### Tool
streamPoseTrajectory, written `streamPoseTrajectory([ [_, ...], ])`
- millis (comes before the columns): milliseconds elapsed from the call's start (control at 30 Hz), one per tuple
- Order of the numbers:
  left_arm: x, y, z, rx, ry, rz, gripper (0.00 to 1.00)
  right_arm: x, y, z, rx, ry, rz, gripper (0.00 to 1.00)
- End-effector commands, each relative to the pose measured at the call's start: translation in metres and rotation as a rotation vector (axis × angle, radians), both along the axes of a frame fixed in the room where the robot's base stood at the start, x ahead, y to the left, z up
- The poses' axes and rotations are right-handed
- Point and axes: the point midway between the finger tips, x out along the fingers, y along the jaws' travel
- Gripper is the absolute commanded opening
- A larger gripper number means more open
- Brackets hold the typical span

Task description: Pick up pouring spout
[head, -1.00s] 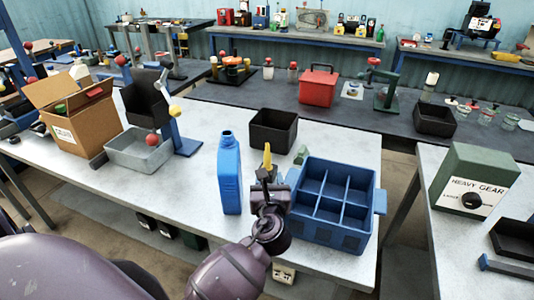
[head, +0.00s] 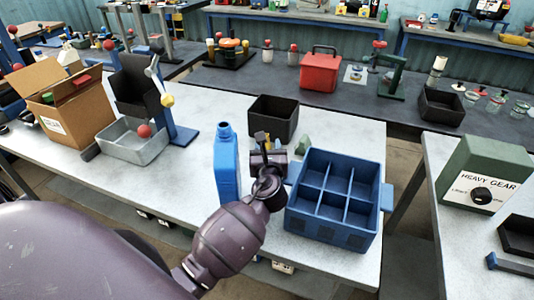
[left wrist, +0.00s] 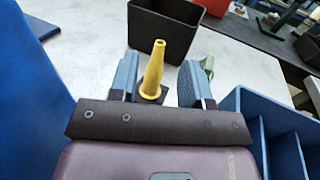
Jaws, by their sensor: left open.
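The yellow pouring spout (left wrist: 154,70) is a narrow cone standing upright in the left wrist view. Its dark base is partly hidden by my gripper. My left gripper (left wrist: 158,80) is open, with one finger on each side of the spout and a visible gap on the right. In the head view only the tip of the spout (head: 262,137) shows above my left gripper (head: 268,152). My right gripper is not in view.
A blue bottle (head: 226,170) stands close left of the gripper. A blue divided crate (head: 379,197) stands close right. A black bin (head: 274,120) and a small green object (head: 302,145) are behind. White tabletop is clear between bottle and grey tray (head: 121,146).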

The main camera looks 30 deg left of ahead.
Motion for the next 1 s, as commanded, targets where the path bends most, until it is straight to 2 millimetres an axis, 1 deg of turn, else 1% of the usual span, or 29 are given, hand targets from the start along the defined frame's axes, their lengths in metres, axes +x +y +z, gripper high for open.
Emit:
streamPoseTrajectory([
  [400,0.039,0.029,0.000,0.000,0.000,0.001,0.44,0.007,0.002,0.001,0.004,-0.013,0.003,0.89],
  [500,0.043,0.031,0.000,-0.001,-0.001,0.000,0.44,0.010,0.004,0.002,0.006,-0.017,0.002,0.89],
  [733,0.044,0.032,0.000,0.000,0.000,0.000,0.44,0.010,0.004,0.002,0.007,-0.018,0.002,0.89],
  [1000,0.043,0.032,0.000,0.000,0.000,0.000,0.03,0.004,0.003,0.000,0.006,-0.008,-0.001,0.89],
])
